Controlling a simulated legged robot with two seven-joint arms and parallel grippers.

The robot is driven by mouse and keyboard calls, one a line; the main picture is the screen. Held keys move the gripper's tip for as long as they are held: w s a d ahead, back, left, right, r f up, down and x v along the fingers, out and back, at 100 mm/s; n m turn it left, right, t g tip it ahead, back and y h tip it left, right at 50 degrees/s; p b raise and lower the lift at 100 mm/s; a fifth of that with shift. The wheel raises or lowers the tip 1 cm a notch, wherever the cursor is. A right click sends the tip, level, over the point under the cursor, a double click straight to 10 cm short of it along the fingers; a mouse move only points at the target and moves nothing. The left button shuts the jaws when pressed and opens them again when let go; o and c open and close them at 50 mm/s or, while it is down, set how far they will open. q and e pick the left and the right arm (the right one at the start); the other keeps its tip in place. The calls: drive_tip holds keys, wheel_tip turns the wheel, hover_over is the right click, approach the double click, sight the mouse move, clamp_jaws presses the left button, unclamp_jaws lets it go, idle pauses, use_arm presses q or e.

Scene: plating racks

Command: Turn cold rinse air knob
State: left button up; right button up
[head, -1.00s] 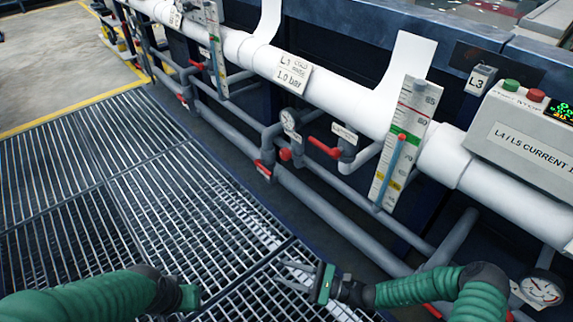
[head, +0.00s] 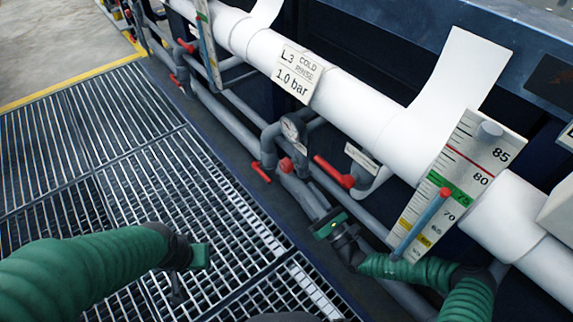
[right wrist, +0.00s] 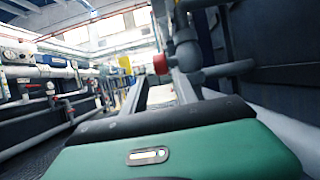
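A small round red knob (head: 286,165) sits on the grey pipework below a dial gauge (head: 292,128). The sign above it (head: 297,73) reads L3 cold rinse, 1.0 bar. My right gripper (head: 310,200) is just below and right of the knob, its fingers pointing toward it. In the right wrist view the fingers (right wrist: 160,80) are apart, with the red knob (right wrist: 160,63) ahead between their tips; nothing is held. My left gripper (head: 180,275) hangs over the grating at lower left, away from the pipes; its fingers are too unclear to tell.
Red lever handles flank the knob, one at right (head: 333,172) and one at lower left (head: 261,171). A thick white pipe (head: 350,110) and a thermometer scale (head: 455,180) stand behind and to the right. The floor grating (head: 110,160) at left is clear.

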sight(287, 165)
drive_tip(key=b+x, duration=0.2)
drive_tip(key=x, duration=0.3)
drive_tip(key=b+x, duration=0.2)
drive_tip(key=x, duration=0.3)
drive_tip(key=shift+w+a+b, duration=0.25)
drive_tip(key=shift+w+b, duration=0.05)
drive_tip(key=shift+w, duration=0.1)
drive_tip(key=shift+w+a+r, duration=0.1)
drive_tip(key=shift+w+r, duration=0.05)
drive_tip(key=shift+r, duration=0.1)
drive_tip(key=shift+c, duration=0.3)
clamp_jaws()
